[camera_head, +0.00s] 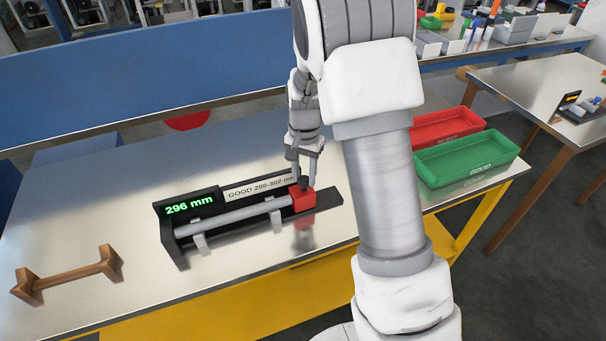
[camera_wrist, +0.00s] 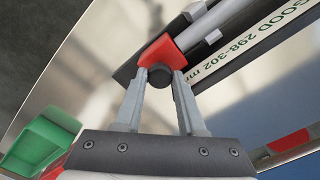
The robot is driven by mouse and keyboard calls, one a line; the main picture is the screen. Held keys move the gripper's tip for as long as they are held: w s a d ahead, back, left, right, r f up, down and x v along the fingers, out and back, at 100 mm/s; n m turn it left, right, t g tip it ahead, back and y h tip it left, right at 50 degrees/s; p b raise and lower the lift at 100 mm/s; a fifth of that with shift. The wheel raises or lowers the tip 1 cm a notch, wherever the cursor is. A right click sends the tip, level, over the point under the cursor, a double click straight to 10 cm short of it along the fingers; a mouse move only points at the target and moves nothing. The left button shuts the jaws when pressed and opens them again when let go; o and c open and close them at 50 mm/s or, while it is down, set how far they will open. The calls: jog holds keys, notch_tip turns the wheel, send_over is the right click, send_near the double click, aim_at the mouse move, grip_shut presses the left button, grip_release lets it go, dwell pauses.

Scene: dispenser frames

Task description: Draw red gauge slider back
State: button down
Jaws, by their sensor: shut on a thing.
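The gauge (camera_head: 172,236) is a black fixture on the metal table, with a green readout (camera_head: 190,206) of "296 mm". A label (camera_head: 258,187) reads "GOOD 298-302 mm". A grey rod (camera_head: 235,217) lies along the gauge on two light supports. The red slider (camera_head: 302,199) is at the rod's right end and appears to touch it. In the wrist view the red slider (camera_wrist: 158,52) has a black knob (camera_wrist: 160,76). My gripper (camera_head: 304,176) is shut on that knob from above; its two fingers (camera_wrist: 161,84) flank the knob in the wrist view.
A wooden rack (camera_head: 68,278) stands empty at the table's left front. A red bin (camera_head: 446,127) and a green bin (camera_head: 467,163) marked "GOOD" stand at the right. A blue panel (camera_head: 150,70) runs behind the table. My arm hides part of the table right of the gauge.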

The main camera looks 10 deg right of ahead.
jog(key=d, duration=0.5)
jog(key=shift+w+d+r, duration=0.1)
jog(key=shift+w, duration=0.3)
jog(key=c, duration=0.8)
grip_release()
jog(key=shift+d, duration=0.1)
jog(key=shift+o, duration=0.2)
notch_tip(320, 180, up, 17)
jog(key=p, duration=0.1)
jog(key=shift+r, duration=0.2)
